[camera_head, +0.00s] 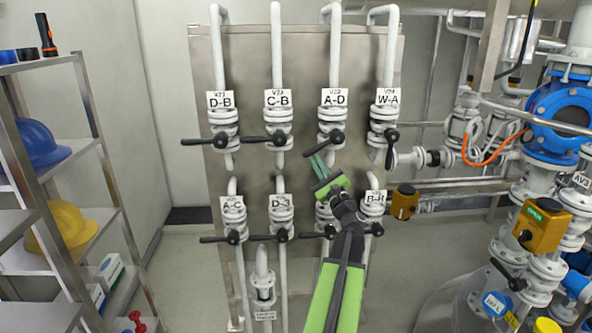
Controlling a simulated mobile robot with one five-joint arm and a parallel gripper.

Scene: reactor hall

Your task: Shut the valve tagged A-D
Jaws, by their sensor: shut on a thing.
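The valve tagged A-D (331,117) is in the upper row on the steel panel, third from the left. Its white tag (333,97) sits above the white valve body. Its black lever (327,143) slants from the pivot down to the left, between level and hanging. My green gripper (318,159) reaches up from below and is shut on the outer part of this lever. The fingers partly overlap the lever, so the exact contact is hard to see.
Left of it, the C-B (278,120) and D-B (222,122) levers lie level. Right of it, the W-A lever (390,150) hangs down. A lower row of valves sits close beneath; my arm partly hides one. A shelf (75,60) with helmets stands left, pipework right.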

